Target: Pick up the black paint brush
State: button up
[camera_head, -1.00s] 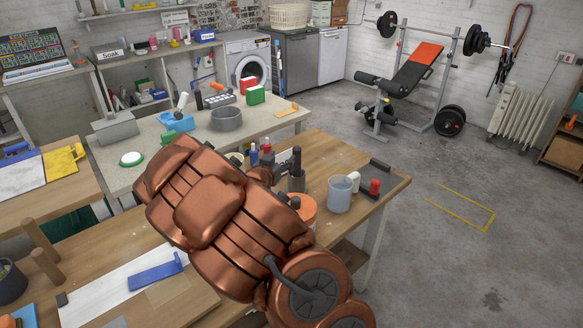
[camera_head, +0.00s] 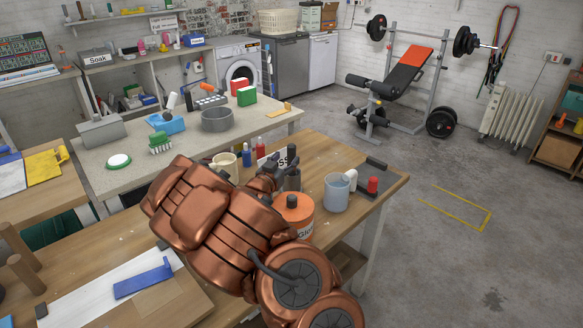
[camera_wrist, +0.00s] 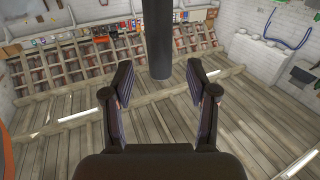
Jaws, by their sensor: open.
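I cannot make out the black paint brush for sure. In the head view, a dark upright piece (camera_head: 291,155) stands above a dark grey cylinder (camera_head: 292,181) on the near wooden bench; I cannot tell whether it is the brush. My gripper (camera_head: 270,168) is beside it on the left, partly hidden by my copper arm. In the wrist view, my gripper (camera_wrist: 160,84) is open, with its two dark fingers wide apart and nothing between the pads. A thick black cylinder (camera_wrist: 158,40) comes down from the top edge, in line with the gap; I cannot tell what it is.
An orange glue jar (camera_head: 295,215), a pale blue cup (camera_head: 337,192), a red bottle (camera_head: 260,148) and a cream mug (camera_head: 224,163) stand close around my gripper.

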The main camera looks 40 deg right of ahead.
aim_at(290, 153)
jog(key=shift+w+d+r+p, duration=0.2)
jog(key=shift+w+d+p, duration=0.1)
jog(key=shift+d, duration=0.3)
jog(key=shift+w+d+r+p, duration=0.2)
jog(key=shift+d+p, duration=0.1)
jog(key=shift+d, duration=0.3)
jog(key=shift+p+x, duration=0.35)
jog(key=shift+x, duration=0.9)
grip_shut()
